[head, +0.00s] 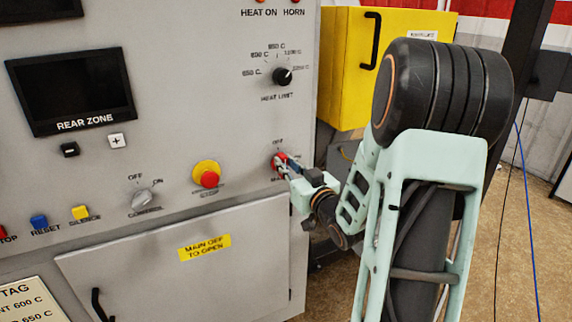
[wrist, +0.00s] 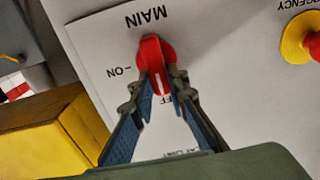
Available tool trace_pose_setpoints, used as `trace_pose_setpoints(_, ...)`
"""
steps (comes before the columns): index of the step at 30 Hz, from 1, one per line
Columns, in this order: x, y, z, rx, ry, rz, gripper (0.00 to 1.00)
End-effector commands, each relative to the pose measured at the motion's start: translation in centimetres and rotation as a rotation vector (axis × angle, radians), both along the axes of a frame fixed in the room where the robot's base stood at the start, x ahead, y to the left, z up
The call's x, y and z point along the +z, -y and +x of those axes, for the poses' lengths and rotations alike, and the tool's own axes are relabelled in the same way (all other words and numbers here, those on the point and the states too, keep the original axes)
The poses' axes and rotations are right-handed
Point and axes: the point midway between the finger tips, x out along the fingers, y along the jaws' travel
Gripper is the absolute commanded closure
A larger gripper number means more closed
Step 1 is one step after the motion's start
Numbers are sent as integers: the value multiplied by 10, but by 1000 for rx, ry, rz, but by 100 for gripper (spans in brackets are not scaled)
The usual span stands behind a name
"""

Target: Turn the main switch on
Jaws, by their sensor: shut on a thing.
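The main switch is a red rotary knob on the right part of the grey panel in the head view (head: 279,159). In the wrist view the red knob (wrist: 153,56) sits under the label MAIN, with ON to its left and OFF partly hidden below it. A white mark on the knob points toward the OFF label. My gripper (wrist: 160,88) is shut on the knob's handle, one finger on each side. In the head view my gripper (head: 286,165) reaches the knob from the right, and its fingers partly cover the knob and its label.
A red emergency button on a yellow base (head: 207,175) is left of the main switch. The control knob (head: 141,196) is farther left, and the heat limit knob (head: 282,76) is above. A panel door (head: 140,270) is below. A yellow box (head: 345,70) stands behind at right.

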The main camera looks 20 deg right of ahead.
Motion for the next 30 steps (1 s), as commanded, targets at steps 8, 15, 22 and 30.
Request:
trace_pose_setpoints(8,0,1,0,0,-1,26,100)
trace_pose_setpoints(15,0,3,0,1,-5,145,100)
trace_pose_setpoints(22,0,6,0,1,-11,344,100)
trace_pose_setpoints(30,-2,10,0,0,-20,604,100)
